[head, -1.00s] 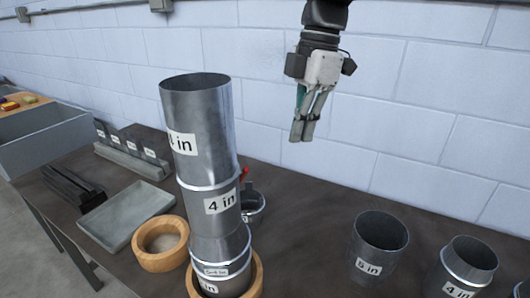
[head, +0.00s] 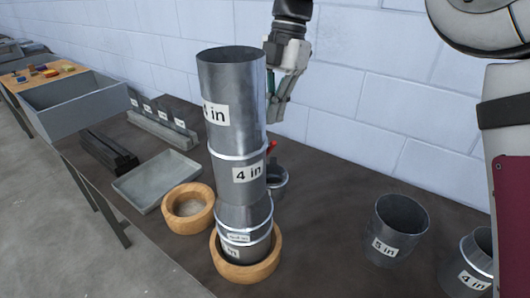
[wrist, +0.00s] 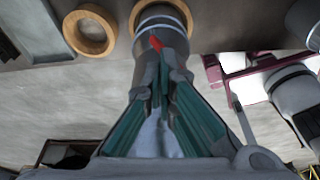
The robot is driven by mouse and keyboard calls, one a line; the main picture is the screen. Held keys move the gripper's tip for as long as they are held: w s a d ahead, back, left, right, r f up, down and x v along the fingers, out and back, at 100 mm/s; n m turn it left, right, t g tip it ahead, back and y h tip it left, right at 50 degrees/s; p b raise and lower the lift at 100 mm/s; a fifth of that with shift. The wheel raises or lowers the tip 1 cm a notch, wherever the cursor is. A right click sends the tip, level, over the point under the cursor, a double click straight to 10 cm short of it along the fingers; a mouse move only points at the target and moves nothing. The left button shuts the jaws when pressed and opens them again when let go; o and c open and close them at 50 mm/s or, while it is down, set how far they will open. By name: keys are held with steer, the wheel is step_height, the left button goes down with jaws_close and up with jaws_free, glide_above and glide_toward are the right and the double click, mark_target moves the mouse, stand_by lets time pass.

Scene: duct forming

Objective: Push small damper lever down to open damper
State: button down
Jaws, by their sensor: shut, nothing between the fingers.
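A tall grey metal duct stack (head: 233,110) with "4 in" labels stands upright in a wooden ring (head: 247,282) on the dark table. A small red damper lever (head: 271,147) sticks out on the stack's right far side, pointing up and right. In the wrist view the red lever (wrist: 156,43) shows just beyond my fingertips. My gripper (head: 274,119) is shut and empty, fingers pointing down, behind and right of the stack and above the lever. A gap shows between fingertips and lever in the head view. The stack partly hides my gripper.
A short dark metal piece (head: 277,182) stands behind the stack. A "5 in" duct (head: 399,232) and a "4 in" duct (head: 474,270) stand at right. A second wooden ring (head: 187,209) and a grey tray (head: 155,180) lie left. A block wall is behind.

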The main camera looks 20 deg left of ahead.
mark_target(269, 149)
steer(key=p+x, duration=0.1)
steer(key=x, duration=0.5)
steer(key=shift+f, duration=0.2)
steer(key=shift+f+b, duration=0.65)
steer(key=shift+f, duration=0.85)
steer(key=shift+r, duration=0.15)
steer(key=w+b, duration=0.1)
steer(key=w+d+r+b, duration=0.1)
steer(key=shift+w+d, duration=0.15)
steer(key=shift+w, duration=0.15)
steer(key=shift+r, duration=0.1)
